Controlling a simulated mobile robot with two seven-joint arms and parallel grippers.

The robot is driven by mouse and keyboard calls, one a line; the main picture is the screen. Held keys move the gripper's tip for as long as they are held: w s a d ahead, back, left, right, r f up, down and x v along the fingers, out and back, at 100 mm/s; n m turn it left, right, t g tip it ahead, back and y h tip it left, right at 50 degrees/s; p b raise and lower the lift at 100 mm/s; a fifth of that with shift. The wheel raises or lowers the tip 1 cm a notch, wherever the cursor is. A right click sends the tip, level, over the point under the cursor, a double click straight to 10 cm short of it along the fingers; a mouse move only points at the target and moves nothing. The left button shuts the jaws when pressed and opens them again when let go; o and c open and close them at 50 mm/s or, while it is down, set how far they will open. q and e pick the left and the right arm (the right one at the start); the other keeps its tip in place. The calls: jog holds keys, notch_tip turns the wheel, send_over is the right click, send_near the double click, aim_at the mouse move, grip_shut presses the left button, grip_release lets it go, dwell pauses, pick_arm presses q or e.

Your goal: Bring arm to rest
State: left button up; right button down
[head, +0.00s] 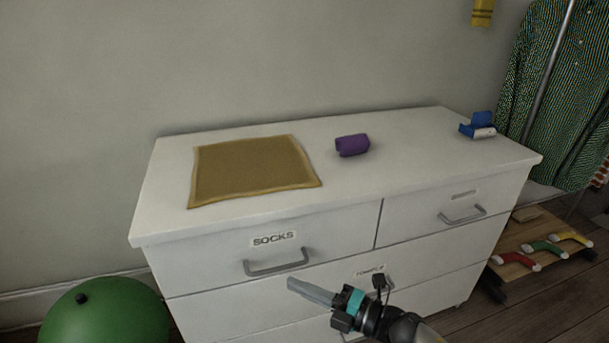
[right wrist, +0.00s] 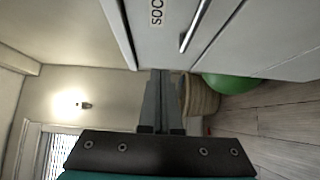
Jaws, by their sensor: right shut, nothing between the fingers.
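My right gripper (head: 290,285) is in front of the white dresser (head: 420,170), below the handle of the drawer labelled SOCKS. Its fingers are shut with nothing between them. In the right wrist view the closed fingers (right wrist: 160,75) point toward the dresser's edge, with the SOCKS label and a drawer handle above them. I cannot tell whether the gripper touches the dresser front. My left gripper is not in view.
On the dresser top lie a tan cloth (head: 255,168), a purple roll (head: 352,145) and a blue holder (head: 480,126). A green ball (head: 105,315) is on the floor at left. A rack with coloured items (head: 540,248) and hanging clothing (head: 555,90) are at right.

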jog(key=s+d+f+m+t+h, duration=0.1)
jog(key=d+f+m+t+h, duration=0.3)
jog(key=m+h, duration=0.45)
jog(key=d+f+m+t+h, duration=0.1)
jog(key=d+f+m+h, duration=0.5)
jog(key=m, duration=0.5)
jog(key=s+d+f+m+g+h, duration=0.1)
jog(key=s+d+f+m+g, duration=0.3)
jog(key=s, duration=0.5)
pick_arm(q)
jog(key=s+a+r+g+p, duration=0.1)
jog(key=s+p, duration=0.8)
jog(key=p, duration=0.5)
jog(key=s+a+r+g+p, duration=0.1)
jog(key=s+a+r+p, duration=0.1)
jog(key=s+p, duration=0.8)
jog(key=p, duration=0.3)
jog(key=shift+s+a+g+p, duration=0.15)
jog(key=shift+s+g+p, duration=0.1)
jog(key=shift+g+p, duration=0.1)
pick_arm(e)
jog(key=s+d+m+g, duration=0.2)
jog(key=s+d+g, duration=0.1)
jog(key=s, duration=1.3)
jog(key=s+d+m+g, duration=0.2)
jog(key=s+g, duration=0.3)
jog(key=s, duration=1.1)
jog(key=shift+d+r+m, duration=0.35)
jog(key=shift+d, duration=0.1)
